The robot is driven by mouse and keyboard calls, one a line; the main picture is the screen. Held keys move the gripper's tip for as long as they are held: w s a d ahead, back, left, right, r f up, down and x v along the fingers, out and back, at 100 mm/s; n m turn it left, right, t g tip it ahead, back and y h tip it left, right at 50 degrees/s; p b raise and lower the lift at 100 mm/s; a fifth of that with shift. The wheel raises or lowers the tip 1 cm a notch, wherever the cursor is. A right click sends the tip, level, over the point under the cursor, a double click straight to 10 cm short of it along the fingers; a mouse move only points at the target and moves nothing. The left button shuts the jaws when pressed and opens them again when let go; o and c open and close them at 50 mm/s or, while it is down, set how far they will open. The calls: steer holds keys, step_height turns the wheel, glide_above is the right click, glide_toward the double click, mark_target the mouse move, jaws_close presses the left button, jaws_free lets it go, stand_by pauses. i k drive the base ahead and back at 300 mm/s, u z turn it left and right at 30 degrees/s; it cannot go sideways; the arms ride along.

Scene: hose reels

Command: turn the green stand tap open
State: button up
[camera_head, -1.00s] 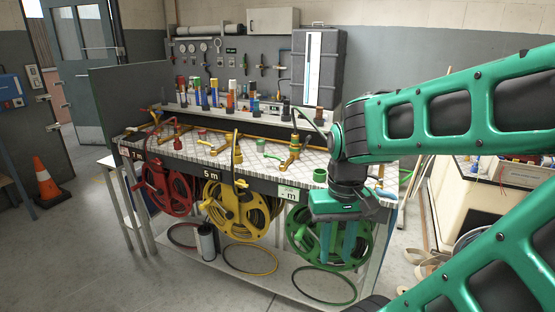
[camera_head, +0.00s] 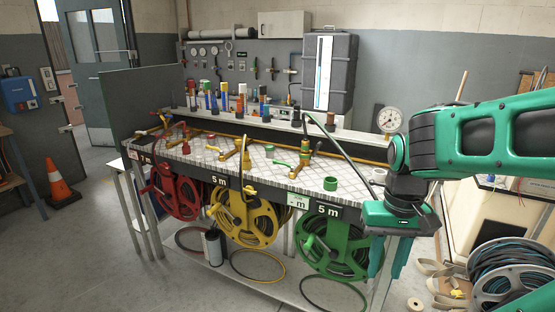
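The green stand tap (camera_head: 303,150) is a brass upright with a green band, standing on the patterned bench top right of centre. A small green lever (camera_head: 281,163) lies low at its left. A dark green hose arches from near its top to the right and down past the bench front. My gripper (camera_head: 388,265) points down beyond the bench's right front corner, well right of and lower than the tap, touching neither tap nor lever. Its two teal fingers are apart with nothing seen between them.
Green (camera_head: 340,247), yellow (camera_head: 245,215) and red (camera_head: 176,192) hose reels hang along the bench front (camera_head: 270,192). A loose green ring (camera_head: 330,184) sits near the front edge. A dial gauge (camera_head: 388,119) stands behind. A hose coil (camera_head: 505,268) is at the lower right.

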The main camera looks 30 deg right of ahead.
mark_target(275, 161)
steer(key=z, duration=0.05)
steer(key=i, duration=1)
steer(key=u, duration=0.05)
